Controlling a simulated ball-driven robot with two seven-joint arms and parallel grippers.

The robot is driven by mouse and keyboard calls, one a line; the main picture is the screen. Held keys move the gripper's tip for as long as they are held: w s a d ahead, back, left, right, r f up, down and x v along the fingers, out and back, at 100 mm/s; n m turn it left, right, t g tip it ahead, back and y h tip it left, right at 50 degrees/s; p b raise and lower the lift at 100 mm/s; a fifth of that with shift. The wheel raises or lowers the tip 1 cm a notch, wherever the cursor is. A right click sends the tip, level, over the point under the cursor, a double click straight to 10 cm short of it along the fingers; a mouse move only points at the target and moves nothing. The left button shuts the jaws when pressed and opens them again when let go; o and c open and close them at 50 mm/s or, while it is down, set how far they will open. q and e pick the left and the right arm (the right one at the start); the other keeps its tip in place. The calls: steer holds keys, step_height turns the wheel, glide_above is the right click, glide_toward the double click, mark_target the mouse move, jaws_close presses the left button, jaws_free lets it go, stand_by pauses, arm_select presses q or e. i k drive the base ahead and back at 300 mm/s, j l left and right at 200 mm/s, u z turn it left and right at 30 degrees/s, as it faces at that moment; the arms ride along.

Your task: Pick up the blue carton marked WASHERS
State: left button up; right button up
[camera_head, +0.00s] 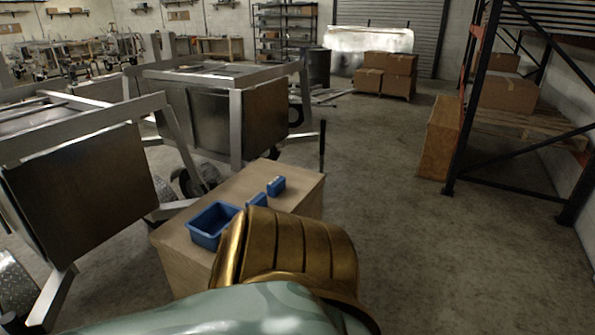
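A small blue carton (276,186) stands on top of the wooden crate (298,197), near its far edge. It has a pale marking too small to read, so I cannot tell whether it says WASHERS. A second small blue object (257,200) lies nearer, partly hidden behind the gold ribbed part in the foreground. An open blue bin (213,223) sits at the left end of the crate top. Neither of my grippers shows. The gold part and a pale green surface cover the bottom middle and hide the near right of the crate.
Aluminium trailer frames (236,120) with wheels stand close to the crate on the left. A thin dark upright (322,146) rises behind the crate. A dark metal rack (470,110) stands at right, with cardboard boxes (388,75) farther back. The concrete floor between is clear.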

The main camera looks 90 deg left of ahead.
mark_target(259, 199)
steer(key=u, duration=3)
